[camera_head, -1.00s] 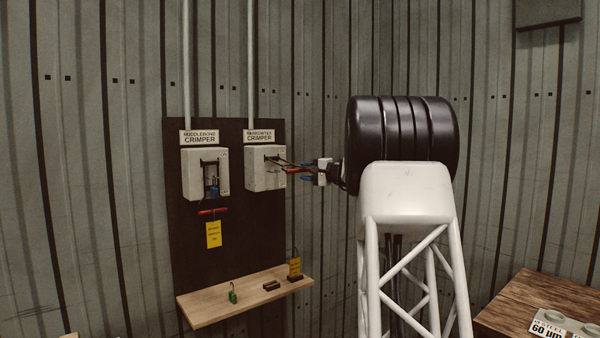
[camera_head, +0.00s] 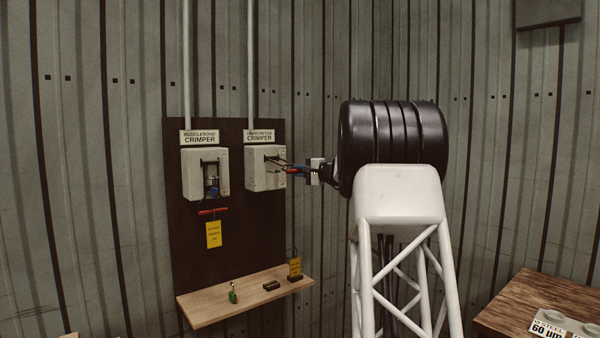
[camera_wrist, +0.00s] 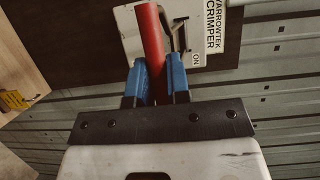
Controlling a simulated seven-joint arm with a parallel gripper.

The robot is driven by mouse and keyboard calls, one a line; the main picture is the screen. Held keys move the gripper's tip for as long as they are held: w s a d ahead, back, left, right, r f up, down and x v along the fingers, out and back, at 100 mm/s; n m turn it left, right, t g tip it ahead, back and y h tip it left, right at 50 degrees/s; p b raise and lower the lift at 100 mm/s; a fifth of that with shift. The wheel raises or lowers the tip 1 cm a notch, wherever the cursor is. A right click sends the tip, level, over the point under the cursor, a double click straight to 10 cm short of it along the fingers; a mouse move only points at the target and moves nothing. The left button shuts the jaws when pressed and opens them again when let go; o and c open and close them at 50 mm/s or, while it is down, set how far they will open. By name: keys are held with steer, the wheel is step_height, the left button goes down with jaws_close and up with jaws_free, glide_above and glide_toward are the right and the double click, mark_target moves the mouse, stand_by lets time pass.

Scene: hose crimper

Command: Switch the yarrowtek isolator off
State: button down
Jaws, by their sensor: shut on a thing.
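The yarrowtek isolator (camera_head: 265,168) is a pale grey box under a YARROWTEK CRIMPER label on the dark board. Its red lever (camera_wrist: 150,38) sticks out toward me; the red also shows in the head view (camera_head: 291,171). In the wrist view, an "ON" mark (camera_wrist: 196,60) is beside the lever. My gripper (camera_wrist: 157,78) has blue fingers shut on the lever, one on each side. In the head view my gripper (camera_head: 299,172) is just right of the box. The lever's end between the fingers is partly hidden.
A second grey isolator box (camera_head: 205,174) stands to the left, with a blue item in its opening. A red item with a yellow tag (camera_head: 213,234) hangs below it. A wooden shelf (camera_head: 215,308) below holds a green padlock (camera_head: 233,297), a dark block (camera_head: 271,286) and another yellow tag (camera_head: 295,266).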

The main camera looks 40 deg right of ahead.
steer(key=shift+f, duration=0.1)
steer(key=w+f+n+t+y, duration=0.3)
steer(key=w+f+t, duration=0.15)
steer(key=f, duration=0.45)
steer(key=w+f, duration=0.3)
steer(key=w, duration=0.4)
steer(key=w+f+n+y, duration=0.1)
steer(key=w+f, duration=0.2)
steer(key=w, duration=0.4)
steer(key=shift+t, duration=0.45)
steer(key=shift+f, duration=0.1)
stand_by(0.4)
steer(key=c, duration=1.1)
jaws_free()
steer(key=shift+w, duration=0.1)
